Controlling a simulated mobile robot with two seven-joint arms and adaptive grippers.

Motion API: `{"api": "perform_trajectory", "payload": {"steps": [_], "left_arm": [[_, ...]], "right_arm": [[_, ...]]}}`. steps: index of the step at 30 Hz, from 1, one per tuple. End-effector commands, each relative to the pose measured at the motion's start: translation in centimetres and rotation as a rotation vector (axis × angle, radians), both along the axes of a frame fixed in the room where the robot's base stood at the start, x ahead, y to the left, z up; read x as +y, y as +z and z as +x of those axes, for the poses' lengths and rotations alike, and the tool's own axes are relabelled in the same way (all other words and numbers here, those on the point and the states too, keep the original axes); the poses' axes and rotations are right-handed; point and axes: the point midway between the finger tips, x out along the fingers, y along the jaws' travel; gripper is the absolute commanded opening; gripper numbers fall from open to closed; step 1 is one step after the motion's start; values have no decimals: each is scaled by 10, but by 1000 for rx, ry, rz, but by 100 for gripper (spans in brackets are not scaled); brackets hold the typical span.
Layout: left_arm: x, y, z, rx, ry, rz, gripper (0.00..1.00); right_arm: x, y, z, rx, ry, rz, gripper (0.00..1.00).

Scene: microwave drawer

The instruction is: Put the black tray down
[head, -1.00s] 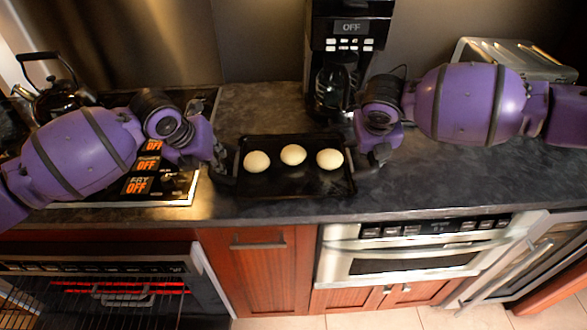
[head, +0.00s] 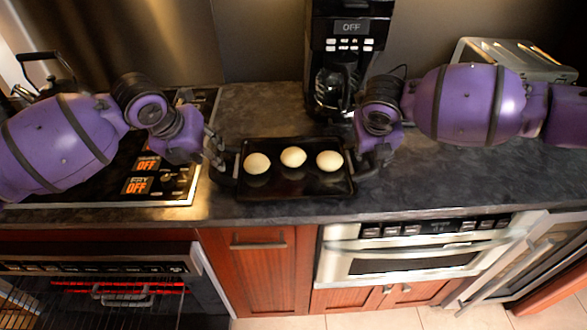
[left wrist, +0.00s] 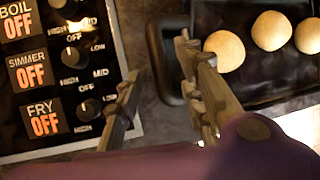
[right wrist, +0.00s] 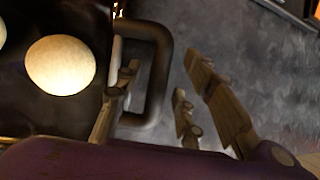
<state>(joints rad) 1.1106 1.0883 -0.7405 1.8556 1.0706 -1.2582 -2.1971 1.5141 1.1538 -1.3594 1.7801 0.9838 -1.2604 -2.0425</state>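The black tray (head: 300,189) lies on the dark countertop with three pale round buns on it, the middle one (head: 293,157) among them. Its left handle (left wrist: 160,60) shows in the left wrist view and its right handle (right wrist: 160,85) in the right wrist view. My left gripper (head: 214,147) is at the left handle, fingers spread; in the left wrist view (left wrist: 158,58) the handle lies between and beneath them. My right gripper (head: 375,158) is at the right handle; in the right wrist view (right wrist: 163,62) its fingers are apart on either side of the handle's outer bar. Exact finger contact is unclear.
A stove with control knobs (head: 166,180) is left of the tray, with a kettle (head: 45,75) behind. A coffee maker (head: 345,60) stands behind the tray, a toaster (head: 520,60) at the back right. A microwave drawer (head: 410,262) below appears shut. Counter (head: 460,185) to the right is clear.

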Motion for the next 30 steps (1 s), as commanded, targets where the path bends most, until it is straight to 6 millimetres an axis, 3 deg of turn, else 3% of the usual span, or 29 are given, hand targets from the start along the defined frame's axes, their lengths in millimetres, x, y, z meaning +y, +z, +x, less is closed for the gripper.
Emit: {"api": "perform_trajectory", "payload": {"steps": [3,9,17,30], "left_arm": [[6,25,-11,-4,0,3,36],[12,55,-26,-2,1,1,36],[14,68,-33,0,0,0,36],[14,68,-33,0,0,0,36]], "right_arm": [[0,0,0,0,0,0,36],[0,0,0,0,0,0,36],[1,7,-3,-1,0,1,36],[18,84,-39,-3,2,0,36]]}}
